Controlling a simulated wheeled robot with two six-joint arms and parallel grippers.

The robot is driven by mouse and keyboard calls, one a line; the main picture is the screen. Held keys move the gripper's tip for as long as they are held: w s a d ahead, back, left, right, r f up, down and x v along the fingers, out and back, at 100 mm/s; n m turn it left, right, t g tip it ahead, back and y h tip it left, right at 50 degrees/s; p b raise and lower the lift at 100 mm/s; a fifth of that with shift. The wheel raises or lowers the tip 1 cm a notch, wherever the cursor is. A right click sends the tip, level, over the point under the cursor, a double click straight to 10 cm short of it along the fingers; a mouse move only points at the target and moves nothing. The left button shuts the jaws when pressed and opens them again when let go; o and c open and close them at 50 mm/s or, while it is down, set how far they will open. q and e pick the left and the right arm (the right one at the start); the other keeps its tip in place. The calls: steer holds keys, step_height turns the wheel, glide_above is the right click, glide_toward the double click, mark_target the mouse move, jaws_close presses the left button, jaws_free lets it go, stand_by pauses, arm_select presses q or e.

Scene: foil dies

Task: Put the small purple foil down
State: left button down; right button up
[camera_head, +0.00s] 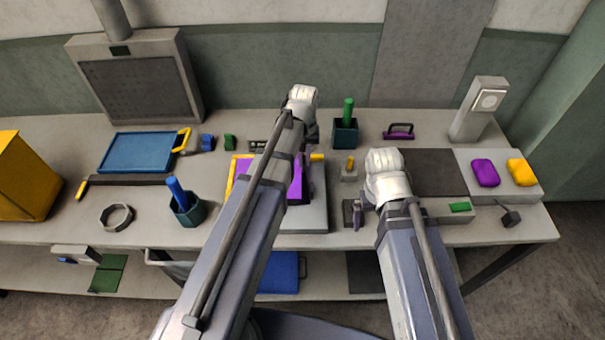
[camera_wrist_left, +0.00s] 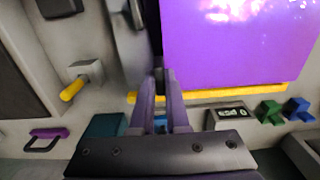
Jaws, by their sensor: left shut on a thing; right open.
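The purple foil (camera_head: 295,180) lies partly hidden behind my left arm in the head view, over a grey plate (camera_head: 305,218). In the left wrist view the foil (camera_wrist_left: 235,45) is a large shiny sheet beside the fingers. My left gripper (camera_wrist_left: 160,85) is shut at the foil's near corner and edge; the exact contact is hard to see. In the head view the left gripper (camera_head: 306,150) is mostly hidden by its wrist. My right gripper (camera_head: 360,208) is open, low over the table right of the plate.
A yellow strip (camera_wrist_left: 225,93) runs along the foil's edge. A yellow-handled grey block (camera_head: 349,172), a green cup (camera_head: 345,134) and a purple handle (camera_head: 398,132) stand to the right. A blue tray (camera_head: 138,152) and teal cup (camera_head: 188,210) are left. Purple and yellow pads (camera_head: 485,173) lie far right.

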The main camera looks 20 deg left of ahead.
arm_select(q)
steer(key=shift+f, duration=0.15)
arm_select(e)
steer(key=shift+f, duration=0.1)
arm_select(q)
step_height(320, 180, down, 4)
steer(key=b, duration=0.3)
steer(key=shift+b, duration=0.35)
arm_select(e)
step_height(320, 180, down, 4)
steer(key=shift+r, duration=0.1)
arm_select(q)
steer(key=shift+r, duration=0.2)
arm_select(e)
steer(key=shift+r, duration=0.1)
arm_select(q)
steer(key=shift+f, duration=0.15)
steer(key=c, duration=0.9)
jaws_free()
